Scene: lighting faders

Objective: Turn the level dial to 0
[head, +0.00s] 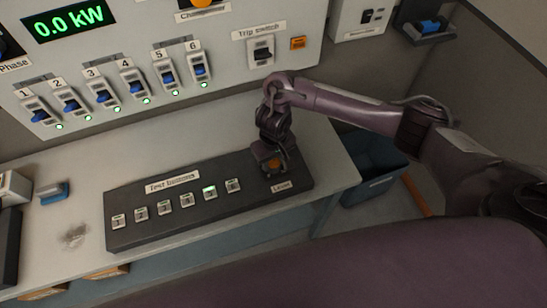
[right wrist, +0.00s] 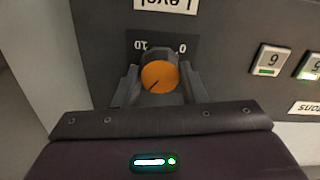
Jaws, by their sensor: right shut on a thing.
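The level dial (right wrist: 160,77) is an orange-topped knob on the dark button box (head: 125,235). In the right wrist view it stands between my fingers, with its scale upside down: the 10 at upper left, the 0 at upper right. A dark pointer line on the cap runs toward the lower left, away from the 0. My right gripper (right wrist: 160,88) is shut on the dial, a finger on each side. In the head view the right gripper (head: 271,158) comes down over the dial from above, and the "Level" label (head: 281,187) lies just in front. My left gripper is not in view.
A row of several test buttons (head: 186,200) sits left of the dial; one is lit green. Behind stands a wall panel with several blue-handled switches (head: 103,97), a trip switch (head: 262,51) and a display reading 0.0 kW (head: 69,20). A blue bin (head: 372,182) is at right.

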